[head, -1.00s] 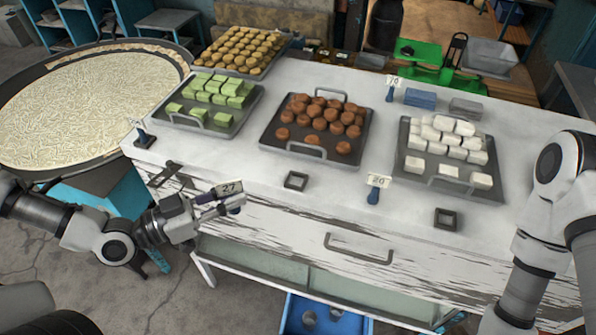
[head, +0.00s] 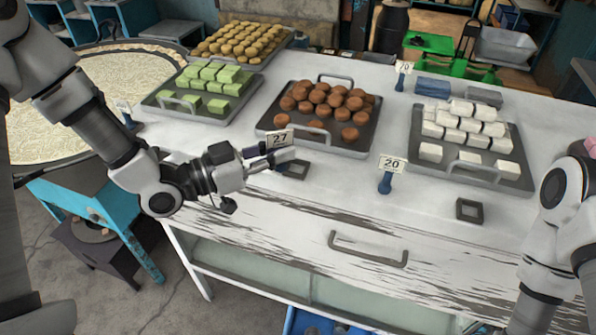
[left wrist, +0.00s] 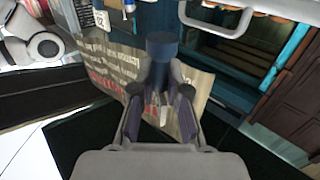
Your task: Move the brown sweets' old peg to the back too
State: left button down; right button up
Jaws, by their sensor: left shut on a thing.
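My left gripper (head: 262,160) is shut on a dark blue peg (head: 252,151) with a white "27" card (head: 280,138), held in front of the brown sweets' tray. In the left wrist view, the peg's round blue end (left wrist: 162,45) stands out between the fingers of the left gripper (left wrist: 160,100). The brown sweets (head: 325,100) sit on a dark tray (head: 268,122) mid-counter. A blue peg with a "20" card (head: 386,183) stands to the right of that tray's front. A "70" peg (head: 401,78) stands farther back. My right gripper is not visible.
A black square frame (head: 293,169) lies close to the left gripper, and another (head: 469,210) lies at right. Trays of green sweets (head: 150,102) and white sweets (head: 521,178) flank the brown ones. Blue-grey blocks (head: 433,86) and a green scale (head: 440,55) are behind.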

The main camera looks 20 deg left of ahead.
pick_arm(q)
jog(key=shift+w+d+f, duration=0.1)
jog(key=shift+w+d, duration=0.2)
jog(key=shift+w, duration=0.25)
jog(key=shift+w+d, duration=0.3)
jog(key=shift+w, duration=0.2)
jog(key=shift+w+d+f+b, duration=0.1)
jog(key=shift+w+d+b, duration=0.15)
jog(key=shift+w, duration=0.25)
jog(key=shift+w+d+f+b, duration=0.1)
jog(key=shift+w+d, duration=0.25)
jog(key=shift+w, duration=0.15)
notch_tip(320, 180, down, 3)
jog(key=shift+s+f+b, duration=0.1)
jog(key=shift+b, duration=1.15)
jog(key=shift+a, duration=0.1)
jog(key=c, duration=1.2)
grip_release()
